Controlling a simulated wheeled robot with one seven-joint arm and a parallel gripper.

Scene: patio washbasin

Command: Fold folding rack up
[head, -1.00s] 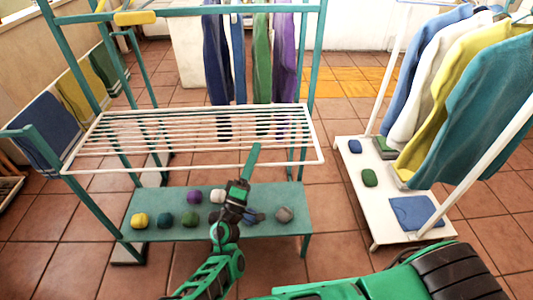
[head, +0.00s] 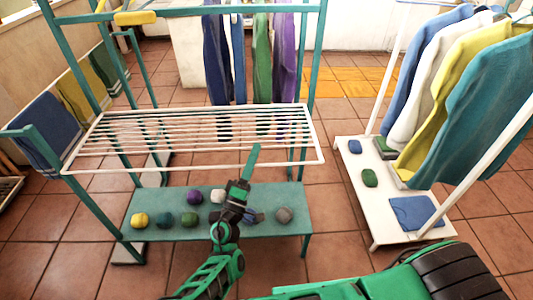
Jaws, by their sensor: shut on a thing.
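The folding rack (head: 200,139) is a white wire frame with many thin bars, mounted on a teal stand (head: 85,95). It lies out roughly level, its near edge toward me. My gripper (head: 254,155) reaches up to the near edge of the rack, right of its middle. The green finger overlaps the front rail in the picture, and the gripper appears shut on that rail. The exact contact is hard to make out at this size.
Below the rack, a teal shelf (head: 290,199) holds several rolled cloths. Clothes hang behind it. To the right stands a white garment rack (head: 386,223) with sweaters. Cloths hang on a side rail at left. Tiled floor is open between the two stands.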

